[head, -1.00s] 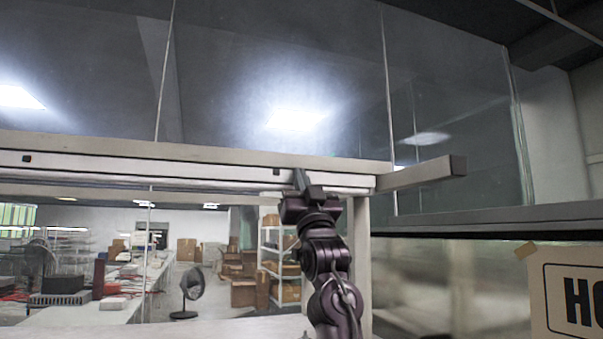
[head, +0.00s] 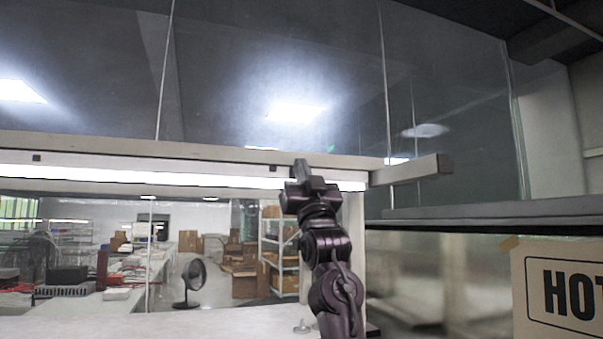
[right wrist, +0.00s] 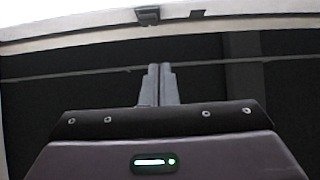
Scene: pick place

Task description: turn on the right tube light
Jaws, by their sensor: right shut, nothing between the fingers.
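The tube light (head: 180,179) runs along the underside of the pale overhead beam and glows white; it also shows as a bright band in the right wrist view (right wrist: 60,12). A small dark switch (head: 273,168) sits on the beam towards the right, and a similar dark switch (head: 37,158) sits at the left. My right gripper (head: 300,167) is raised at the beam, just right of the right switch. In the right wrist view its fingers (right wrist: 160,70) are together and empty, apart from a dark switch-like block (right wrist: 148,16). My left gripper is out of view.
A grey bar (head: 415,170) juts out from the beam's right end. A HOT sign (head: 565,290) stands at the lower right. Below are a white worktop (head: 200,325), a black fan (head: 192,278) and shelving with boxes (head: 280,255).

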